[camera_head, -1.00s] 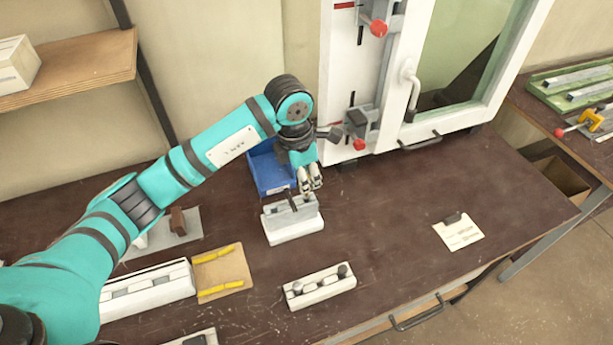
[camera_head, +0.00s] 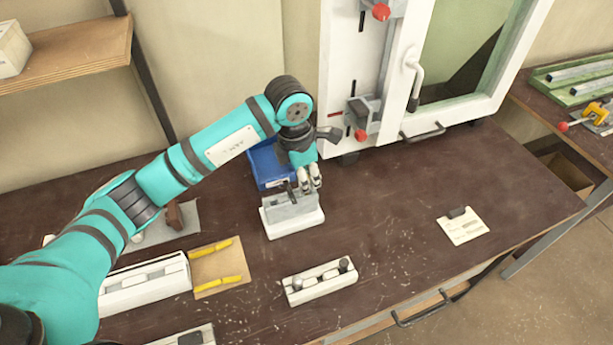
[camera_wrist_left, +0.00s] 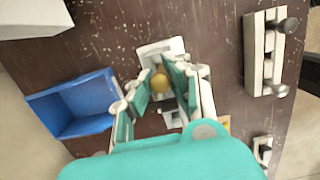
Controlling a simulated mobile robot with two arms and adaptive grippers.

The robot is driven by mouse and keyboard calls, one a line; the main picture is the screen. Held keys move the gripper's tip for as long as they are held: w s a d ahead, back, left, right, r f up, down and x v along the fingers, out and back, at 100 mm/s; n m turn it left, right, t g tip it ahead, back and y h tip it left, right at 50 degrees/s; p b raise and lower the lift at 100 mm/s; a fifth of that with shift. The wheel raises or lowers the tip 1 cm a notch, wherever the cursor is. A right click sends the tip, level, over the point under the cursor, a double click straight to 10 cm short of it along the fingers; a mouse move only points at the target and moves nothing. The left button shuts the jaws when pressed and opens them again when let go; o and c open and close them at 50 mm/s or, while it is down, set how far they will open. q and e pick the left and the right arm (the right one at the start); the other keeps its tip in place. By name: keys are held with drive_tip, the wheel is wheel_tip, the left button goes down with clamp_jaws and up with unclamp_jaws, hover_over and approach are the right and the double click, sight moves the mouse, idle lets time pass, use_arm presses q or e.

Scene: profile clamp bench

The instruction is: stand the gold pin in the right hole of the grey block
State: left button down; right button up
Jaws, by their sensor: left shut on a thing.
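The grey block (camera_head: 284,210) sits on a white base (camera_head: 294,226) in the middle of the table. My left gripper (camera_head: 310,182) is just above the right end of the block. In the left wrist view the gripper (camera_wrist_left: 162,84) is shut on the gold pin, whose round gold top (camera_wrist_left: 160,82) shows between the fingers. The white base (camera_wrist_left: 152,49) shows beyond the fingertips. The pin's lower part and the right hole are hidden, so I cannot tell whether the pin is in the hole. My right gripper is not in view.
A blue bin (camera_head: 268,168) stands close behind the block. A white cabinet (camera_head: 350,90) stands behind. The table right of the block is largely clear.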

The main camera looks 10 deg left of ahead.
use_arm(q)
drive_tip(key=shift+f+b, duration=0.8)
drive_tip(key=shift+f, duration=0.2)
drive_tip(key=c, duration=1.2)
unclamp_jaws()
drive_tip(key=shift+r, duration=0.1)
drive_tip(key=shift+r+p, duration=2.15)
drive_tip(key=shift+r, duration=1.85)
